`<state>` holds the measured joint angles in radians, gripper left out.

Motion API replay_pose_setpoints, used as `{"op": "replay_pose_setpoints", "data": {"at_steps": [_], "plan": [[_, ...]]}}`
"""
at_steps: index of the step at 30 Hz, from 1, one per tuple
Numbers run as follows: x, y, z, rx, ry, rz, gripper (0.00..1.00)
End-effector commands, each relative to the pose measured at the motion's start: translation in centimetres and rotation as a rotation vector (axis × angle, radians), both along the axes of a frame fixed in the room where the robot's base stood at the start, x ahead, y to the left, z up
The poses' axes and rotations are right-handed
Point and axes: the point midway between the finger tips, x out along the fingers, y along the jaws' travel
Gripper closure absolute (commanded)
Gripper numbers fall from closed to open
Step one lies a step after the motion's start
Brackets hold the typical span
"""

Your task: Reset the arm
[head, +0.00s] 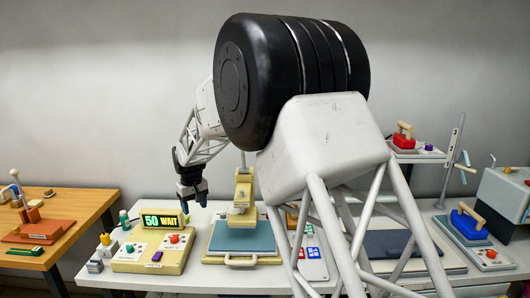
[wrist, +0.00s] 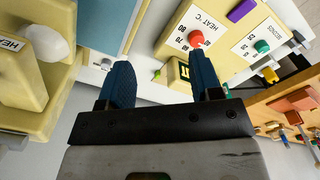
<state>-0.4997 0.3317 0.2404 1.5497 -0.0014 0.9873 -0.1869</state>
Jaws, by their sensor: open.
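My gripper (head: 192,199) hangs from my arm above the white table, between the yellow control box (head: 150,253) and the yellow press (head: 243,205). In the wrist view its two blue fingers (wrist: 164,88) stand apart with nothing between them. The gripper is open and empty. A display on the control box (head: 164,221) reads "50 WAIT". The box has red and green knobs and a "HEAT °C" dial, which also shows in the wrist view (wrist: 196,38). The press has a blue-grey plate (head: 240,237) with a front handle.
A wooden table (head: 85,207) at the left holds an orange press (head: 40,231). At the right are a red iron (head: 403,137), a blue iron (head: 468,221) and a grey box (head: 503,195). My arm hides part of the table's middle.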

Motion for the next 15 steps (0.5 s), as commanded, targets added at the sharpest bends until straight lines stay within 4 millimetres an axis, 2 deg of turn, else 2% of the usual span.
{"op": "replay_pose_setpoints", "data": {"at_steps": [3, 15], "plan": [[-1.3, -3.2, 2.3, 0.006, -0.01, -0.035, 0.41], [-6.7, -13.2, 8.1, 0.02, -0.039, -0.148, 0.41]]}}
